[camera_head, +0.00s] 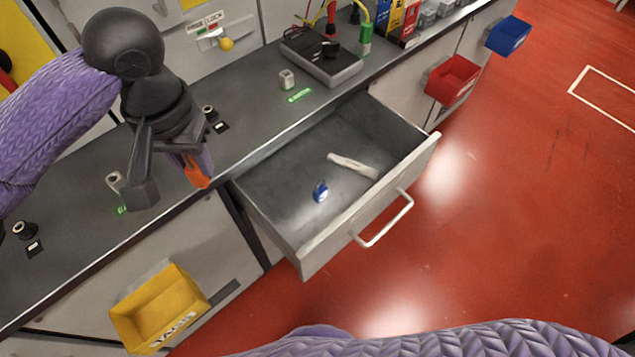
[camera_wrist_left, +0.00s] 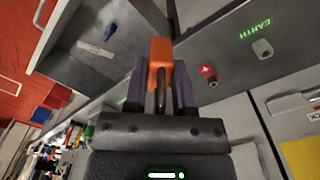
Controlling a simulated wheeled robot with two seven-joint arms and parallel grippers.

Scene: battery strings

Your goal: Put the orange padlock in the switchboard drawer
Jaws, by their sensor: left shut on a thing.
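The orange padlock (camera_head: 196,172) is held in my left gripper (camera_head: 190,160), above the counter near its front edge. In the left wrist view the orange padlock (camera_wrist_left: 160,56) stands up between the two fingers of my left gripper (camera_wrist_left: 160,85). The switchboard drawer (camera_head: 283,240) is pulled out, to the right of my left gripper. A blue padlock (camera_head: 320,191) and a pale, long object (camera_head: 352,165) lie on its floor. My right gripper is not in view.
The grey counter (camera_head: 255,110) carries a black device (camera_head: 322,57) with cables and small terminals. A yellow bin (camera_head: 160,308) hangs on the front at lower left. A red bin (camera_head: 452,79) and a blue bin (camera_head: 508,36) hang at right. The drawer floor has free room.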

